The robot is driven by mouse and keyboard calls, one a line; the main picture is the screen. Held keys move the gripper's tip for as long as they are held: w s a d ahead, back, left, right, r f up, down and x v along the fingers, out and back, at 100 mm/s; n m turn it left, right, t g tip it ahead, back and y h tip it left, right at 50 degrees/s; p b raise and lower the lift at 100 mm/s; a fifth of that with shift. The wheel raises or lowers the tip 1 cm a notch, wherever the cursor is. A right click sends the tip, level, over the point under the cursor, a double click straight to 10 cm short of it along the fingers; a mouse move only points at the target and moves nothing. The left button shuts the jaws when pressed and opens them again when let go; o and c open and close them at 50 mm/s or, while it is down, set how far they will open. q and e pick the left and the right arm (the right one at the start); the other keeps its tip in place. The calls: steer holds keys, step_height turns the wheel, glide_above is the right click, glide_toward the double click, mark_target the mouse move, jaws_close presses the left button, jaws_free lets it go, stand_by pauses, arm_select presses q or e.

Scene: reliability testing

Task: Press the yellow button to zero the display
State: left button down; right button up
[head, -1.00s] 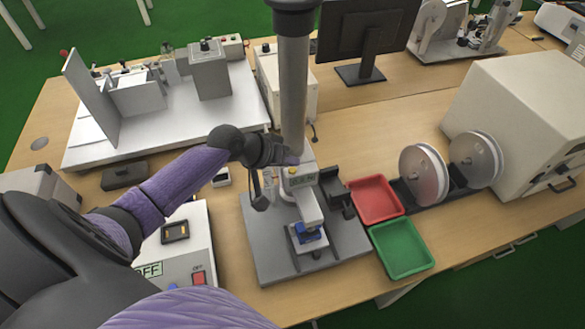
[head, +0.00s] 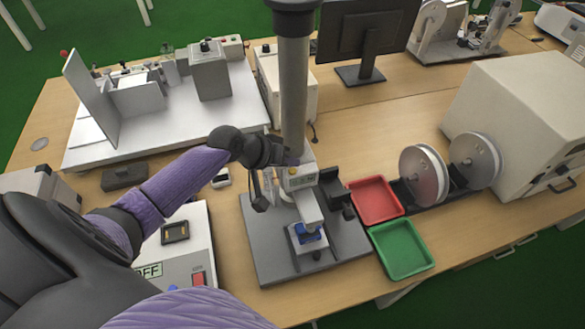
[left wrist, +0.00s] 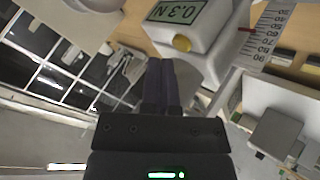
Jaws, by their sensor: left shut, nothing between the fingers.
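The yellow button (head: 292,171) is on the white force gauge (head: 299,178) mounted on the test stand's column. In the left wrist view the yellow button (left wrist: 182,43) shows plainly, beside the display (left wrist: 178,11), which reads about 0.3 N. My left gripper (head: 294,161) is shut and empty, with its tips close to the gauge just above the button in the head view. In the left wrist view its closed fingers (left wrist: 160,66) point to the left of the button, apart from it. My right gripper is not in view.
The stand's grey base (head: 265,255) carries a blue-topped fixture (head: 309,237). A red tray (head: 374,201) and a green tray (head: 403,249) lie to its right. A box with a red switch (head: 199,279) stands at front left.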

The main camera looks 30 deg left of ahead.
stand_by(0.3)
arm_select(q)
steer(key=shift+f, duration=0.1)
steer(key=shift+f, duration=0.35)
steer(key=shift+f+b, duration=0.35)
steer(key=shift+b, duration=0.05)
stand_by(0.5)
steer(key=shift+r, duration=0.1)
steer(key=shift+r+p, duration=0.7)
steer(key=shift+p, duration=0.2)
